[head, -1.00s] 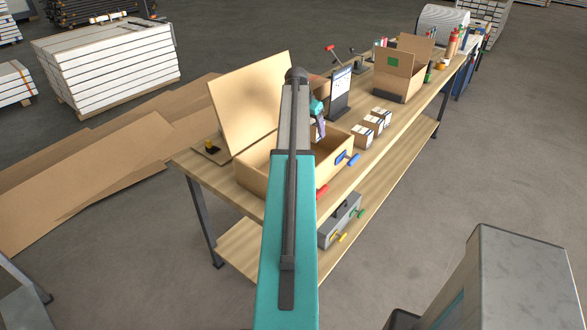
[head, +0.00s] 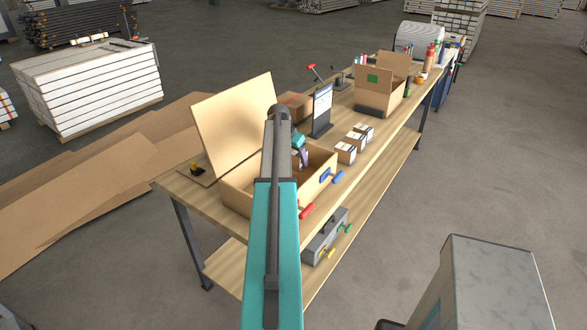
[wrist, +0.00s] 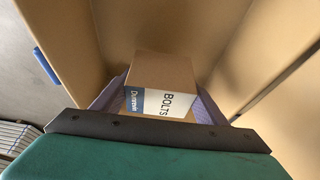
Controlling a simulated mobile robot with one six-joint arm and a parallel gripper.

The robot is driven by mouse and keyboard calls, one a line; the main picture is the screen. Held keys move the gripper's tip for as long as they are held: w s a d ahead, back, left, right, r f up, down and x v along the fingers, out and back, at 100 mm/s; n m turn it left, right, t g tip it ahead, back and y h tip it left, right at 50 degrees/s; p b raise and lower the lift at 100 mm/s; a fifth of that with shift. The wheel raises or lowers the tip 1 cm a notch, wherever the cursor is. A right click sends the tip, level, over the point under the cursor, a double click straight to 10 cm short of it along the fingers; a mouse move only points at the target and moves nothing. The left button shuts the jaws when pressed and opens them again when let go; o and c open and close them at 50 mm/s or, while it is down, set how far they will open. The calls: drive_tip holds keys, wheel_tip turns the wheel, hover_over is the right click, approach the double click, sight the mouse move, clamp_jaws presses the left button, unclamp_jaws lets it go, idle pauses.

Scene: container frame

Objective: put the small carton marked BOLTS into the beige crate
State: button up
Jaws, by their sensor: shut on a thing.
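The small carton marked BOLTS (wrist: 160,78) is between the two purple fingers of my gripper (wrist: 158,98) in the wrist view, with its label facing the camera. My gripper is shut on it. In the head view my gripper (head: 303,158) is down at the opening of the beige crate (head: 237,200); the carton itself is hidden there. The crate stands on the workbench with its large lid raised at the back. In the wrist view, crate walls (wrist: 55,35) surround the carton. Whether the carton touches the crate floor cannot be told.
Several similar small cartons (head: 346,153) stand in a row right of the crate. A clipboard stand (head: 322,108) and an open cardboard box (head: 372,98) are farther along the workbench (head: 395,130). Blue and red handles stick out near the crate's front. A grey toolbox (head: 322,240) sits on the lower shelf.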

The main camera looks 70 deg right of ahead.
sight(294, 167)
drive_tip(key=shift+f, duration=0.6)
drive_tip(key=shift+f, duration=0.1)
drive_tip(key=shift+f+p, duration=0.8)
drive_tip(key=shift+f, duration=0.95)
drive_tip(key=shift+f, duration=0.2)
drive_tip(key=o, duration=1.4)
drive_tip(key=shift+r, duration=0.15)
drive_tip(key=shift+r, duration=0.1)
drive_tip(key=shift+b+v, duration=1.75)
drive_tip(key=shift+v, duration=4.2)
